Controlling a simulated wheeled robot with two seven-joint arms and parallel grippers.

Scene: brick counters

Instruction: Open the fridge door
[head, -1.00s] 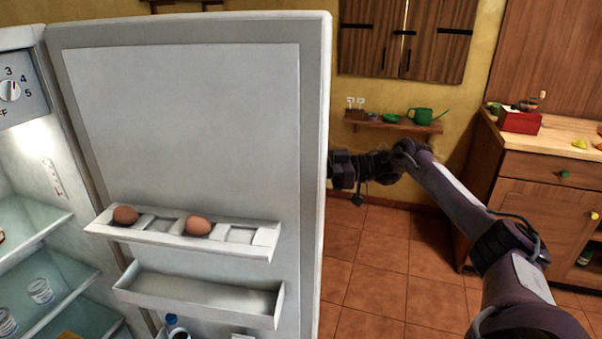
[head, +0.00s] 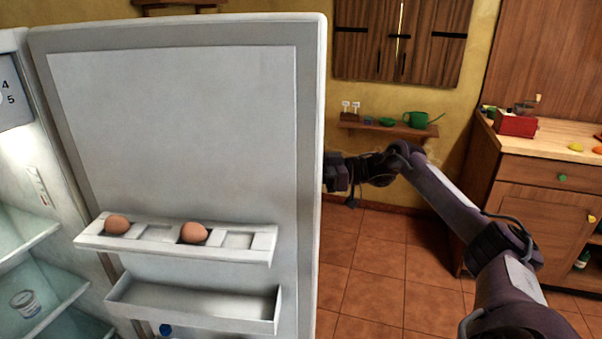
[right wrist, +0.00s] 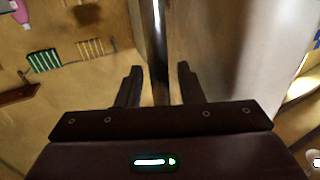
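The white fridge door (head: 180,130) stands wide open, its inner face toward me in the head view. My right arm reaches to the far side of its free edge; the gripper's fingertips are hidden behind the door there. In the right wrist view my right gripper (right wrist: 160,78) has its fingers apart. A dark vertical bar (right wrist: 159,60), probably the door's handle or edge, shows between them, with small gaps at both sides. The fridge interior (head: 35,260) is partly visible at the left. My left gripper is not in view.
The door rack (head: 250,254) holds two eggs (head: 117,224). A jar (head: 25,303) stands on a fridge shelf. A wooden counter (head: 550,195) is at the right. Tiled floor (head: 390,255) is clear between door and counter.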

